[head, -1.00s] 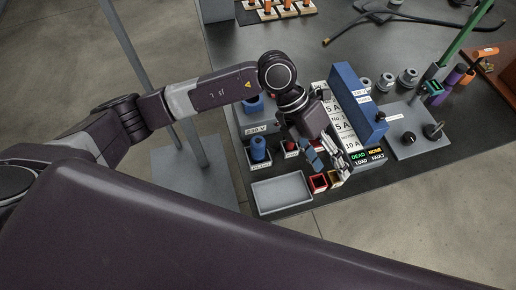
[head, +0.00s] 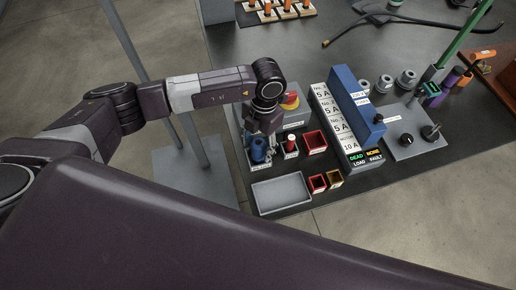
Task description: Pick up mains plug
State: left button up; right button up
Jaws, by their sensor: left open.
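A blue cylindrical plug (head: 259,150), which I take for the mains plug, stands upright in a holder at the left of the table. My left gripper (head: 258,142) points down over it. Its fingers are at the sides of the plug's upper part and are open. I cannot tell whether they touch the plug. The wrist hides the area behind it. My right gripper is not in view.
A red-and-white piece (head: 290,144) stands close to the right of the plug. A red box (head: 315,142) and a grey tray (head: 282,192) are nearby. A tall blue block (head: 350,100) stands further right, beside a white label strip (head: 333,118).

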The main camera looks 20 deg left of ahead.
pick_arm(q)
jog(key=shift+f, duration=0.2)
jog(key=c, duration=1.4)
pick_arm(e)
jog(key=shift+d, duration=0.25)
pick_arm(q)
jog(key=shift+r, duration=0.1)
